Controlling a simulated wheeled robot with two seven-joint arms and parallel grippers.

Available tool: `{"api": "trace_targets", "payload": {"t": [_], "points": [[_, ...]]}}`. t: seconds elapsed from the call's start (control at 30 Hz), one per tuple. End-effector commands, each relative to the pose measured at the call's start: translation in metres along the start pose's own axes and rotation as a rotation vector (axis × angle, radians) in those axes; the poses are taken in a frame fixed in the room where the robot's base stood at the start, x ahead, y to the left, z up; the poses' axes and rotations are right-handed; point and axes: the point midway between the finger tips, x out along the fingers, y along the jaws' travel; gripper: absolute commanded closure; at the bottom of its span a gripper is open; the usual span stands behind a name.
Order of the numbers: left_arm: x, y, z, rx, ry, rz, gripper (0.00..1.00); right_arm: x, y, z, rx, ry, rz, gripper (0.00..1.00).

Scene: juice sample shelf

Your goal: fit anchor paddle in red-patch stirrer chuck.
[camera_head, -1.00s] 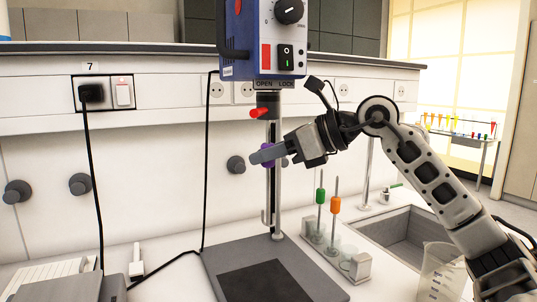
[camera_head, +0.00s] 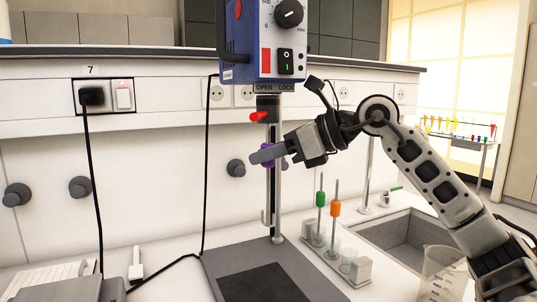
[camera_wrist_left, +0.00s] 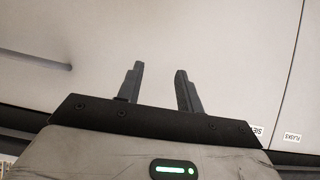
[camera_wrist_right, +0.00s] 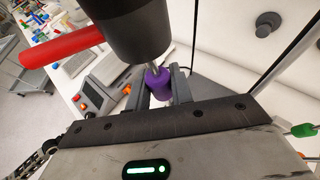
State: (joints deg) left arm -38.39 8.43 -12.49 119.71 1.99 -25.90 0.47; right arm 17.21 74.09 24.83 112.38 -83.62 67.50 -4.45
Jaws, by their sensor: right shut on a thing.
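The stirrer is a blue box (camera_head: 240,42) with a red patch (camera_head: 266,61) on its front. Its black chuck (camera_head: 268,103) hangs below, with a red lever pointing left. My right gripper (camera_head: 268,153) is shut on the purple collar (camera_wrist_right: 158,83) of the anchor paddle, just below the chuck. The paddle hangs upright, its hooked end (camera_head: 266,217) above the stirrer base. In the right wrist view the shaft tip meets the underside of the chuck (camera_wrist_right: 135,25); I cannot tell how far inside it is. My left gripper (camera_wrist_left: 160,80) is open and empty.
The stirrer's rod stands close behind the paddle on a grey base plate (camera_head: 222,268). A rack with a green-collared (camera_head: 320,198) and an orange-collared (camera_head: 335,207) tool stands right of it. A sink (camera_head: 405,235) and a beaker (camera_head: 440,275) lie further right.

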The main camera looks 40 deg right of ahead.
Motion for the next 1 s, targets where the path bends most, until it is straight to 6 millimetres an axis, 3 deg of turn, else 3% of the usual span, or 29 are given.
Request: {"api": "trace_targets", "payload": {"t": [1.0], "points": [[-0.007, 0.001, -0.01, 0.0, 0.001, 0.0, 0.64, -0.008, -0.001, 0.018, -0.002, -0.008, -0.004, 1.0]]}}
